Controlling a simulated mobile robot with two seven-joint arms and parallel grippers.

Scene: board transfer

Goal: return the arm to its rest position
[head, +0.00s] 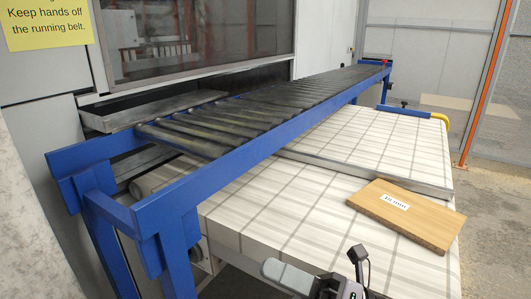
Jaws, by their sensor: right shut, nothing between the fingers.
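My right gripper (357,258) shows at the bottom edge of the head view, right of the middle. It is shut and empty, and part of it is cut off by the frame. It appears in front of the checked belt surface, apart from the wooden board (420,222). The board is light brown with a white printed label, and lies flat near the right edge of the belt (275,205). My left gripper is not in view.
A blue-framed roller conveyor (240,112) runs from the front left to the back, alongside the checked belt. A metal strip (370,173) crosses the belt. A grey machine with a window and yellow sign (46,24) stands behind. An orange post (487,80) stands at right.

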